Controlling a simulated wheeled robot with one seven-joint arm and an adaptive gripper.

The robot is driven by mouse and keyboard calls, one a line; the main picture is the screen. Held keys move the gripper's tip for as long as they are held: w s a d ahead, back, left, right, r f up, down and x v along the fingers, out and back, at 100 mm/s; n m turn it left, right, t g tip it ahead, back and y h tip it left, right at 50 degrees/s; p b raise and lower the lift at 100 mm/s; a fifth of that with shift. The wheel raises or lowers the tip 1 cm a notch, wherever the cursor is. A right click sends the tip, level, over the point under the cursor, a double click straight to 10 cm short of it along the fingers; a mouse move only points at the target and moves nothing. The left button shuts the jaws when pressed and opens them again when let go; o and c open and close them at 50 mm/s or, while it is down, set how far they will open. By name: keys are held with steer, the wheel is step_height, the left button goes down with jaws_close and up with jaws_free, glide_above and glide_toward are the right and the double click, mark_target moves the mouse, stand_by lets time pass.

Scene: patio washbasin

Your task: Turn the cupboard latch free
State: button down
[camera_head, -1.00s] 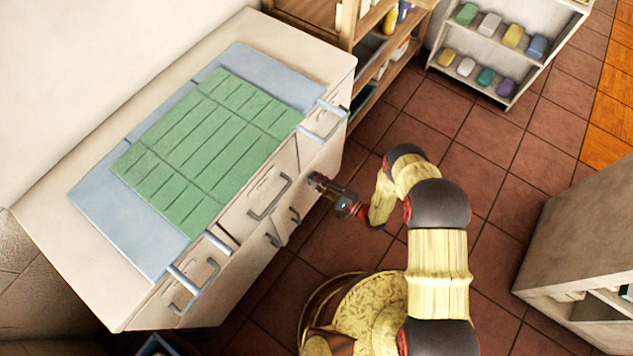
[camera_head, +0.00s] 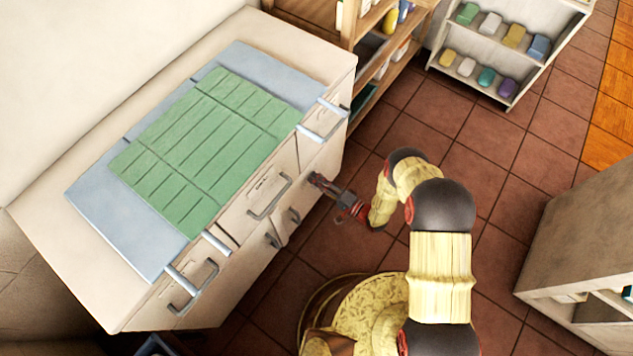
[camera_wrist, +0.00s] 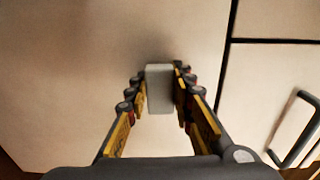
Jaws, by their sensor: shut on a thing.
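The cupboard latch (camera_wrist: 160,88) is a small pale grey upright block on the cream cupboard door (camera_wrist: 70,60), seen in the wrist view. My gripper (camera_wrist: 160,90) is shut on the latch, with one finger on each side of it. In the head view my gripper (camera_head: 315,180) is at the front face of the cabinet (camera_head: 335,150), near its right end. The latch cannot be made out there, being hidden by the gripper.
Drawer handles (camera_head: 270,197) stick out along the cabinet front left of my gripper. A dark handle (camera_wrist: 295,128) shows at right in the wrist view. An open wooden shelf (camera_head: 385,60) stands beyond the cabinet. Tiled floor (camera_head: 450,115) around the arm is clear.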

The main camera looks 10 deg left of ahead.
steer(key=c, duration=1.5)
jaws_free()
steer(key=shift+c, duration=0.2)
steer(key=shift+d, duration=0.1)
steer(key=v, duration=1.1)
steer(key=shift+s+d, duration=0.2)
steer(key=shift+d, duration=0.15)
steer(key=shift+f, duration=0.1)
